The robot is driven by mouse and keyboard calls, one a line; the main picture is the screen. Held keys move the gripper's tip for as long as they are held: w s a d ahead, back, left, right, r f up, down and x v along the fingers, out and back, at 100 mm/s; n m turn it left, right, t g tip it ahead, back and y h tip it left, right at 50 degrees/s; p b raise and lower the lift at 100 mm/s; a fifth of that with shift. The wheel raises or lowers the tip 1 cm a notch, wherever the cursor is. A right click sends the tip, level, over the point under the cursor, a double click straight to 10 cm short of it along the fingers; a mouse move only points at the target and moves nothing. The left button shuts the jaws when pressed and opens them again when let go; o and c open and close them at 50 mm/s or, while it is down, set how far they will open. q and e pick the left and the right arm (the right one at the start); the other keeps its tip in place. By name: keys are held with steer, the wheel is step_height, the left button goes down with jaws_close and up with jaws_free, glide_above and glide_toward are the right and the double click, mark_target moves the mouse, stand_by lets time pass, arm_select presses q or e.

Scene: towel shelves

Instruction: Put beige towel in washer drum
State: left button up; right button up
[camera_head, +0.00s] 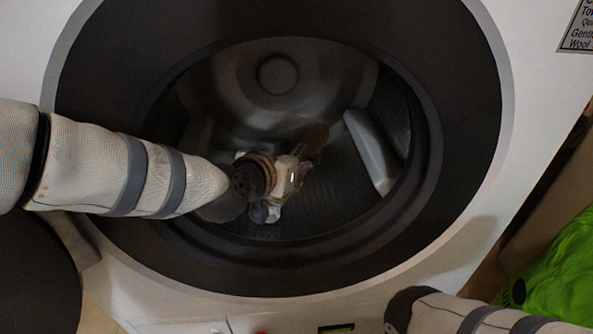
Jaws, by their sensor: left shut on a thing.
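The washer (540,120) fills most of the head view, with its dark round opening facing me. My left arm reaches in from the left, and my left gripper (293,172) is inside the washer drum (325,190). It is shut on the beige towel (313,142), a brownish piece of which shows beyond the fingers, above the drum floor. Most of the towel is hidden by the gripper. My right arm shows at the bottom right, outside the washer; its gripper is out of the picture.
The dark rim (455,130) surrounds the opening. A pale drum paddle (372,150) stands at the right inside the drum. A bright green thing (555,265) lies at the lower right, beside the washer.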

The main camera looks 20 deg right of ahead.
arm_select(q)
steer(key=shift+w+r, duration=0.1)
steer(key=shift+w, duration=0.05)
steer(key=o, duration=1.5)
steer(key=shift+c, duration=0.2)
